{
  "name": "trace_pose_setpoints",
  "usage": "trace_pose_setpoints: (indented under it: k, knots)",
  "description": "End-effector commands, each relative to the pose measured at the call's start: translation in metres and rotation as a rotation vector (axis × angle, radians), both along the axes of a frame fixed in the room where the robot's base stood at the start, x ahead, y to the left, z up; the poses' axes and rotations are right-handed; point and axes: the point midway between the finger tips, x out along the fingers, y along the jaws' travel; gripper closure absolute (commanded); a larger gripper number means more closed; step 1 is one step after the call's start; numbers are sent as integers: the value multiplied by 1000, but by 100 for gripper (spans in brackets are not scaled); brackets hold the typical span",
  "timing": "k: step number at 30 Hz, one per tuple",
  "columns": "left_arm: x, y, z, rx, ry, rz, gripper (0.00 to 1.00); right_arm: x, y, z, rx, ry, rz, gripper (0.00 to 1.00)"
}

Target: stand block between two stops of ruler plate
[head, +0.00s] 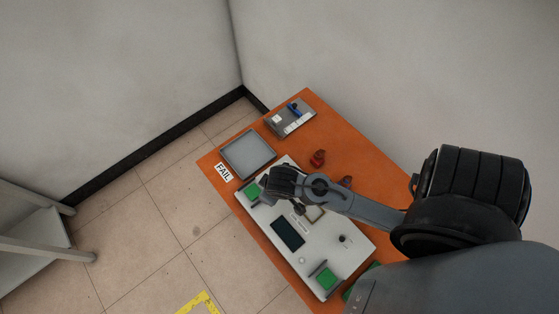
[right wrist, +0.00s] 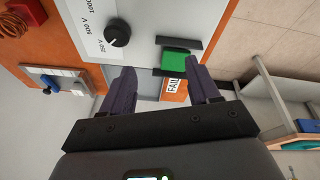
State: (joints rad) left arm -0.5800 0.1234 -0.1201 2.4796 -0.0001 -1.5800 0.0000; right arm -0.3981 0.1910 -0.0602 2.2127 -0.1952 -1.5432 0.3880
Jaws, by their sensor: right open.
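A grey plate with a pale strip (head: 302,122) and a small blue piece (head: 294,109) on it lies at the far end of the orange table. I cannot tell for sure whether these are the ruler plate and the block. The plate (right wrist: 75,73) and blue piece (right wrist: 48,83) also show at the left of the right wrist view. My right gripper (head: 266,191) is above the far end of the white device, near a green pad (head: 254,191). In the right wrist view its fingers (right wrist: 165,88) are spread and empty. My left gripper is not in view.
The white device (head: 272,221) has a dark screen, a knob (right wrist: 117,35) and green pads flanked by dark bars. A grey tray (head: 248,154) stands beside a FAIL label (head: 223,172). Red coiled things (head: 318,157) lie right of the device. A wall borders the table.

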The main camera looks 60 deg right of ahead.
Motion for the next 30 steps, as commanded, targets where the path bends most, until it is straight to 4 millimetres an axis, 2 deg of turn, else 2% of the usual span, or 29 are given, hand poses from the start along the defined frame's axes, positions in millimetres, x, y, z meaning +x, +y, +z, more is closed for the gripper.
trace_pose_setpoints:
  k: [1,3,9,23,26,30]
  knots:
    - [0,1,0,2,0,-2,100,-16,13,13,19,-3,51,39]
    - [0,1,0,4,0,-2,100,-31,25,28,37,-11,115,39]
    - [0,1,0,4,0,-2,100,-53,40,54,63,-26,209,39]
    - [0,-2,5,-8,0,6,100,-55,42,62,65,-28,224,39]
    - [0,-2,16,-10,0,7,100,-55,42,73,64,-28,224,39]
    - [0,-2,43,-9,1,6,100,-55,42,100,64,-28,224,39]
